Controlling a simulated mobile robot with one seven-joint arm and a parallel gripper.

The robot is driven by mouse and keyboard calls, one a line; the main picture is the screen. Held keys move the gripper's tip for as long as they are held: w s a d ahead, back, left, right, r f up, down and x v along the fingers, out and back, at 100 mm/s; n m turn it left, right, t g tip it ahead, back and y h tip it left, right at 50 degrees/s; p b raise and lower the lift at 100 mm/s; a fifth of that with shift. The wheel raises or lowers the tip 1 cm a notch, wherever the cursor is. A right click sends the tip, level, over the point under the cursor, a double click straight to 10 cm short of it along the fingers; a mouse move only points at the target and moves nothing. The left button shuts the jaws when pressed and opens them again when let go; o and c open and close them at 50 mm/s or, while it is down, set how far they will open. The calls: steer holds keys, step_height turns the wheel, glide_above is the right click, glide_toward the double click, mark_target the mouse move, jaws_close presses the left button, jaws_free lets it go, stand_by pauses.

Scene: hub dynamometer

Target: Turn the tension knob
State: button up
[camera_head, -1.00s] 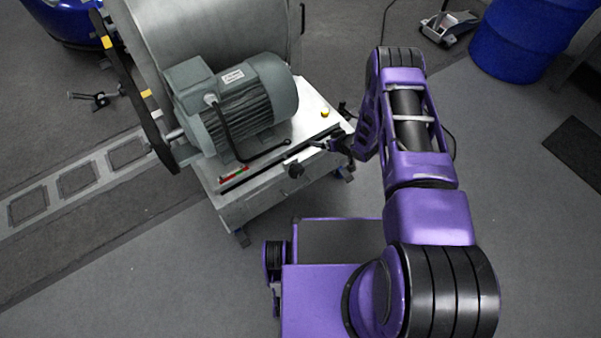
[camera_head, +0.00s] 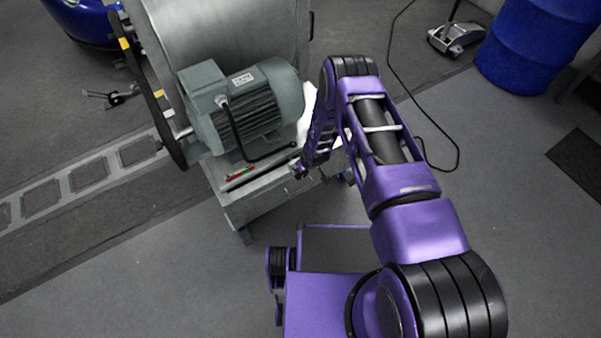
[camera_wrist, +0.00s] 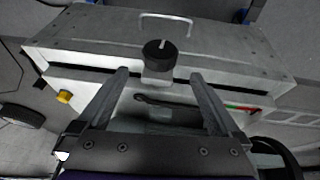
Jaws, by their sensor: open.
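The tension knob (camera_wrist: 160,54) is a round black knob with a white pointer mark, on a small metal block at the machine's edge in the wrist view. My gripper (camera_wrist: 161,76) is open, its two fingers apart on either side of the knob's line. The knob lies just beyond the fingertips, roughly centred between them, and nothing is held. In the head view my gripper (camera_head: 303,172) is at the front edge of the machine bench, and I cannot make out the knob clearly there.
A grey-green motor (camera_head: 245,105) with a black curved lever stands on the metal bench (camera_head: 262,198) beside a large drum (camera_head: 225,35). A yellow button (camera_wrist: 64,97) sits left on the bench. A blue barrel (camera_head: 535,45) stands far right; the floor between is mostly open.

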steer(key=b+x, duration=0.2)
steer(key=x, duration=0.7)
steer(key=shift+f, duration=0.1)
steer(key=c, duration=1.3)
